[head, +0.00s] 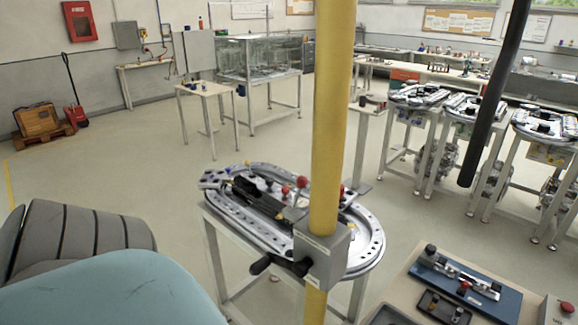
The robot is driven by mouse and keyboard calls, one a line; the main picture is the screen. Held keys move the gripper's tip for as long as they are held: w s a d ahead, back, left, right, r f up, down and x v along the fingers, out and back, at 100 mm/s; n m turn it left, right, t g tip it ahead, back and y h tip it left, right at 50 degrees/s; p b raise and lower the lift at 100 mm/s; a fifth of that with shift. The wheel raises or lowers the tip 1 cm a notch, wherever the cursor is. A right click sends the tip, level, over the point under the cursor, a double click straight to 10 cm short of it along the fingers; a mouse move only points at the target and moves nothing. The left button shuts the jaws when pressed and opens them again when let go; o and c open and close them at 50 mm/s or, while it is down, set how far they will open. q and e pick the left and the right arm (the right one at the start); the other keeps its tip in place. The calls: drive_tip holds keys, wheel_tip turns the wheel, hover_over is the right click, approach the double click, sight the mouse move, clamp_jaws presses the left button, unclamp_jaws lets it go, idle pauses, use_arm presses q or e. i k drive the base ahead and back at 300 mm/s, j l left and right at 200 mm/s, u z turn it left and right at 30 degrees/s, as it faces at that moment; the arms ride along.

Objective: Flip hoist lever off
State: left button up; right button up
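A yellow post (329,110) stands upright close in front of me, right of the picture's middle. A grey box (323,252) is fixed on it. A black lever with a rounded handle (263,265), which I take for the hoist lever, sticks out from the box's lower left side and points left, roughly level. Any on or off marking is too small to read. Neither of my grippers is in view, and nothing is seen touching the lever.
Behind the post stands a table with a metal ring track (252,212). A bench with a blue plate (456,278) and dark trays is at the lower right. A black rod (494,100) hangs at the upper right. The floor (130,165) left of the track is clear.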

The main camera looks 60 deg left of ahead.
sight(302, 182)
drive_tip(key=u, duration=1.55)
drive_tip(key=j+z, duration=0.1)
drive_tip(key=z, duration=1.45)
drive_tip(key=k+j, duration=0.25)
drive_tip(key=j, duration=0.15)
drive_tip(key=k+j, duration=0.3)
